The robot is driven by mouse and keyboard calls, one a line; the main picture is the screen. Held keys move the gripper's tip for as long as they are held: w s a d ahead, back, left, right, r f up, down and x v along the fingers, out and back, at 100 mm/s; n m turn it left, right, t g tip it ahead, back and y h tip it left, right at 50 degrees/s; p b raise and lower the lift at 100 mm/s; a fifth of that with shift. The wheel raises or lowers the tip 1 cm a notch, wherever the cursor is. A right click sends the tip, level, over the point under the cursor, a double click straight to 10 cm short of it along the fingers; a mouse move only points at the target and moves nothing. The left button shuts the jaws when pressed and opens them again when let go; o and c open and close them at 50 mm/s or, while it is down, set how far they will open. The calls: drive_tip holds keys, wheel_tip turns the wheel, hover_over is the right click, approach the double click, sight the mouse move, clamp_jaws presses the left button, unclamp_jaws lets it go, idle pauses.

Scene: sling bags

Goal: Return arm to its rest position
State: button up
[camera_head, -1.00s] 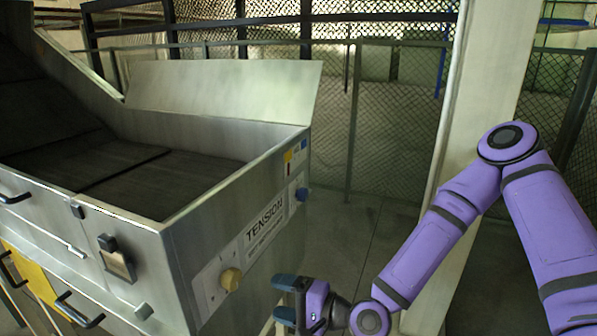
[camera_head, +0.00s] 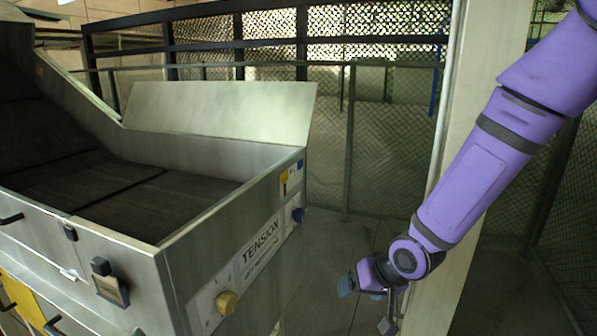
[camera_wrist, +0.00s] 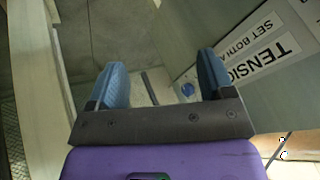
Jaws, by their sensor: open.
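My gripper (camera_head: 362,285) is at the end of my purple arm, in the lower middle of the head view, to the right of the metal machine and apart from it. In the wrist view its two blue fingers (camera_wrist: 163,85) stand wide apart with nothing between them. The gripper is open and empty. In the head view the fingers are small and partly hidden by the wrist.
A metal machine (camera_head: 200,190) with a dark belt bed fills the left. Its TENSION panel (camera_head: 258,250) has a yellow knob (camera_head: 227,302) and a blue knob (camera_head: 298,215). A pale post (camera_head: 480,100) stands behind my arm. Mesh fencing (camera_head: 395,150) closes the back.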

drive_tip(key=s+d+r+h, duration=0.3)
drive_tip(key=d+r, duration=0.3)
drive_tip(key=r, duration=0.2)
drive_tip(key=s+d+r+h, duration=0.2)
drive_tip(key=d+r, duration=0.4)
drive_tip(key=r, duration=0.2)
drive_tip(key=s+d+r, duration=0.2)
drive_tip(key=s+r, duration=0.3)
drive_tip(key=s, duration=0.2)
drive_tip(key=s+d+r+m, duration=0.1)
drive_tip(key=s+d+r, duration=0.2)
drive_tip(key=s+r, duration=0.2)
drive_tip(key=s, duration=0.3)
drive_tip(key=shift+s+r, duration=0.15)
drive_tip(key=shift+s, duration=0.05)
